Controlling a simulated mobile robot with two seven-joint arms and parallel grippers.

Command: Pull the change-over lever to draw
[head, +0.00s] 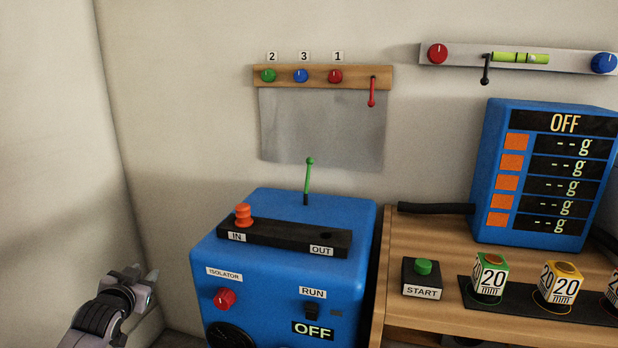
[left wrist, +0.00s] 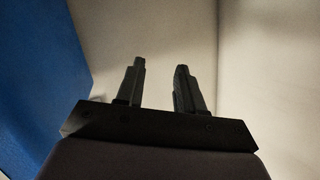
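No lever carries a readable "change-over" or "draw" label. A green lever (head: 308,180) stands upright on top of the blue machine (head: 275,275). An orange knob (head: 243,215) sits at the IN end of the black slotted bar (head: 285,235), with OUT at its right end. A red lever (head: 372,92) hangs down from the wooden wall strip, and a black lever (head: 486,70) from the grey wall bar. My left gripper (head: 146,278) is left of the blue machine, apart from all levers. In the left wrist view its fingers (left wrist: 160,68) are apart and empty. My right gripper is out of view.
The wooden bench (head: 470,222) at right holds a START button (head: 423,268), several numbered blocks and a blue display (head: 545,175) reading OFF. The machine's front has a red isolator knob (head: 224,298) and a RUN switch (head: 312,311). The left wall is bare.

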